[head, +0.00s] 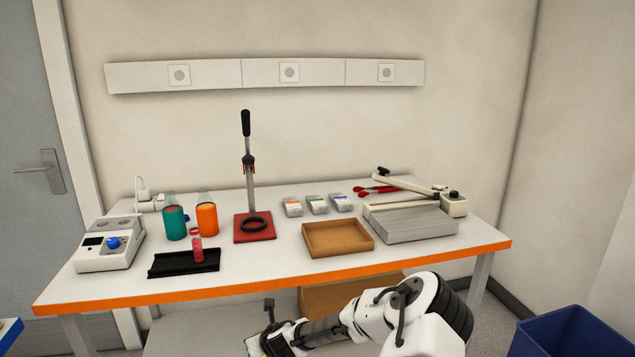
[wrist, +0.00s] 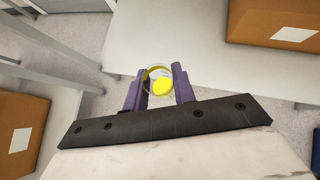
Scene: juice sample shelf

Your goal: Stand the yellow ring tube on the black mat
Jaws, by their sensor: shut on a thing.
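In the wrist view my gripper (wrist: 158,84) has its two purple fingers shut on the yellow ring tube (wrist: 160,85), seen end-on as a clear round rim with yellow inside. In the head view my gripper (head: 268,342) is low in front of the table, below its orange front edge; the tube is too small to make out surely there. The black mat (head: 170,265) lies at the front left of the table. A red-filled tube (head: 196,246) stands upright on the mat, toward its right half.
A white device (head: 110,244) stands left of the mat; teal (head: 174,222) and orange (head: 207,219) bottles stand behind it. A red-based press (head: 254,228) and a brown tray (head: 338,248) are to the right. The mat's left part is clear. A blue bin (head: 572,335) is at lower right.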

